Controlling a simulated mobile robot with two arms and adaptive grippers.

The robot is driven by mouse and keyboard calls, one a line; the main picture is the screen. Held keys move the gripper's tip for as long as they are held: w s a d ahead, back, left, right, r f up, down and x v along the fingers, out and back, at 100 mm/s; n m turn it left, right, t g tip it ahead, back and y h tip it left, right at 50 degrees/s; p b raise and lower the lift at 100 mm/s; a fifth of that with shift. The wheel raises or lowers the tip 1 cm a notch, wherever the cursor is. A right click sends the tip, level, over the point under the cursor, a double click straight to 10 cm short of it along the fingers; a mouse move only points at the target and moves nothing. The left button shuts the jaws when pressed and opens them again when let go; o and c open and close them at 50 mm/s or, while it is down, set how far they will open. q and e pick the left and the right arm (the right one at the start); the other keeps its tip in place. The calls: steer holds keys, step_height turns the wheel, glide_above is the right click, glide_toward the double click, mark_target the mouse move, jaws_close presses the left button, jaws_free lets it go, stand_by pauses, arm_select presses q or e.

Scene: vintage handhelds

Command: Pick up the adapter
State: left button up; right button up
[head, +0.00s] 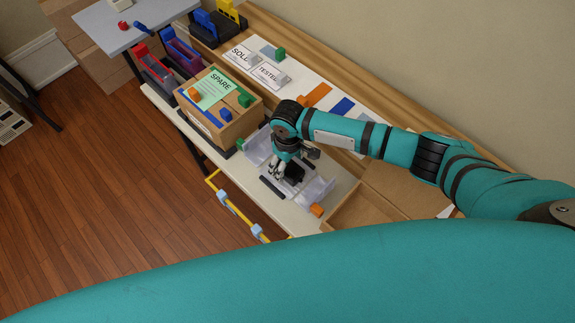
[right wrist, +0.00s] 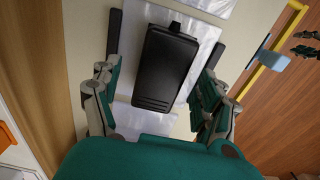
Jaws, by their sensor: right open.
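The adapter is a black block with a short stub at one end. In the right wrist view the adapter (right wrist: 165,68) lies on a clear, shiny sheet or bag. In the head view the adapter (head: 295,173) shows just under my right gripper (head: 290,170), partly hidden by it. My right gripper is open, one finger on each side of the adapter, with gaps on both sides in the right wrist view (right wrist: 163,50). Whether the fingertips are level with the adapter is hard to tell.
A shallow brown tray (head: 365,209) is at the right. Clear bags surround the adapter.

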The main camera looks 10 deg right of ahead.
steer(key=shift+a+f, duration=0.1)
steer(key=shift+f, duration=0.7)
arm_select(q)
steer(key=shift+s+a, duration=0.1)
steer(key=shift+s, duration=0.6)
arm_select(e)
steer(key=shift+c, duration=0.4)
arm_select(q)
steer(key=shift+w+r, duration=0.1)
steer(key=shift+w, duration=0.25)
arm_select(e)
steer(key=c, duration=1.4)
arm_select(q)
steer(key=shift+r, duration=0.1)
arm_select(e)
steer(key=shift+r, duration=0.2)
steer(key=shift+c, duration=0.2)
